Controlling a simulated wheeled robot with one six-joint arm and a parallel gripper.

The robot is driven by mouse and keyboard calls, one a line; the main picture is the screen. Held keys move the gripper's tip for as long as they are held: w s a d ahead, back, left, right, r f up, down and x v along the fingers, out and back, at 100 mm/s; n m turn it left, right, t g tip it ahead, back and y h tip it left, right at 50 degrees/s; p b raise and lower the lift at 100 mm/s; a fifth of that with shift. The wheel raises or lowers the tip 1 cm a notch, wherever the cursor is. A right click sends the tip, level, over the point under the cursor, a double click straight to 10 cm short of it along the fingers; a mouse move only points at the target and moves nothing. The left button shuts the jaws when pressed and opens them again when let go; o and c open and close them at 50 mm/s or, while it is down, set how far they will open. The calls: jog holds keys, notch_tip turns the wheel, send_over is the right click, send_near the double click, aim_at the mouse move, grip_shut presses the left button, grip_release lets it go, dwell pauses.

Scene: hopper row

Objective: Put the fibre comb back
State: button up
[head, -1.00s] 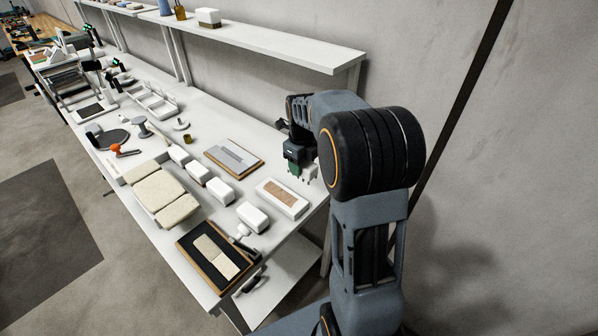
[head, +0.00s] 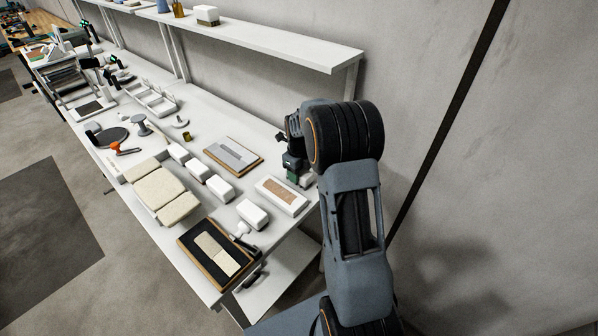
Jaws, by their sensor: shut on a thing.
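My gripper (head: 298,180) is small in the head view, at the right end of the white bench. It points down beside the back right end of a shallow white tray with a brown insert (head: 271,200). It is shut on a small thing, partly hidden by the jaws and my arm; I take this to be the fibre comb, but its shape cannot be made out. I cannot tell whether it touches the bench or the tray.
Left of the tray are white blocks (head: 220,188) in a row and a framed board with a grey panel (head: 233,156). Cream pads (head: 160,190) and a black, wood-edged tray (head: 198,262) lie nearer the front. A wall shelf (head: 270,42) hangs above the back.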

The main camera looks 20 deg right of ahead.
jog(key=shift+f, duration=0.15)
jog(key=o, duration=1)
